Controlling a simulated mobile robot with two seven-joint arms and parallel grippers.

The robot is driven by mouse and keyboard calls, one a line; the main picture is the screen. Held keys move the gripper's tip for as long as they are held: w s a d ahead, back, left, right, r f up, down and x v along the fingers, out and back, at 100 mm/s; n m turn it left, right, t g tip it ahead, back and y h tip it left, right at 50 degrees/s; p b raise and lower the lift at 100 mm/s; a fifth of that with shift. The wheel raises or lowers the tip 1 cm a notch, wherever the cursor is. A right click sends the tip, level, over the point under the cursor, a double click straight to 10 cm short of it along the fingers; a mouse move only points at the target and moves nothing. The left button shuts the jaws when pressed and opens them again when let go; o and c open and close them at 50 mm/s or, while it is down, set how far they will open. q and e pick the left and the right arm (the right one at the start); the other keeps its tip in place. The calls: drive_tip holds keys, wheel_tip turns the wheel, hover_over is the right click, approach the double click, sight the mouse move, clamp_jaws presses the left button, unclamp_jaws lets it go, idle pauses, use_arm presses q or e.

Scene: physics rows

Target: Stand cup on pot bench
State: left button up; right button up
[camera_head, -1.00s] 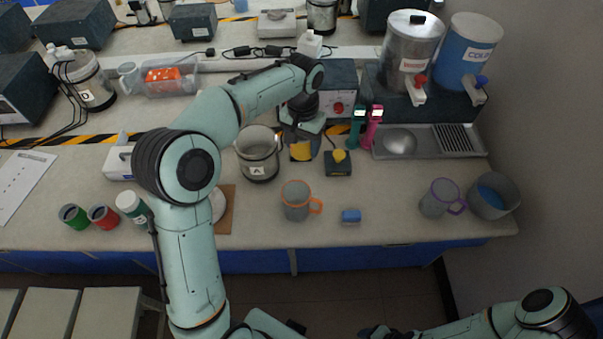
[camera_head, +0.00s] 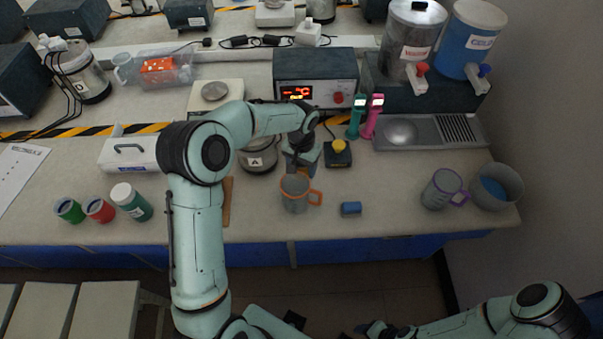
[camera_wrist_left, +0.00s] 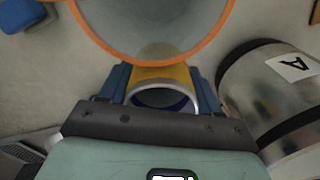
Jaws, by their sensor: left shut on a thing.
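My left gripper (camera_head: 301,158) is shut on a small yellow cup with a pale rim, seen between the blue fingers in the left wrist view (camera_wrist_left: 163,76). It is low over the bench (camera_head: 400,220), just behind a grey see-through mug with an orange rim and handle (camera_head: 294,194). The mug's orange rim (camera_wrist_left: 150,62) overlaps the cup's far part in the wrist view. I cannot tell whether the cup touches the mug or the bench. Pot A (camera_head: 258,158) stands left of the gripper. My right gripper (camera_head: 375,328) is at the bottom edge, its jaws unclear.
A blue block (camera_head: 351,208) lies right of the orange-rimmed mug. A purple-rimmed mug (camera_head: 442,188) and a grey vessel (camera_head: 505,192) stand at the right. A yellow-button box (camera_head: 338,153) is close to the gripper.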

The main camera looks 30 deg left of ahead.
use_arm(q)
drive_tip(key=shift+f, duration=2.05)
drive_tip(key=shift+f, duration=0.2)
drive_tip(key=o, duration=1.2)
drive_tip(key=shift+r, duration=0.1)
wheel_tip(320, 180, up, 12)
drive_tip(key=shift+r+p, duration=0.1)
drive_tip(key=shift+p, duration=0.2)
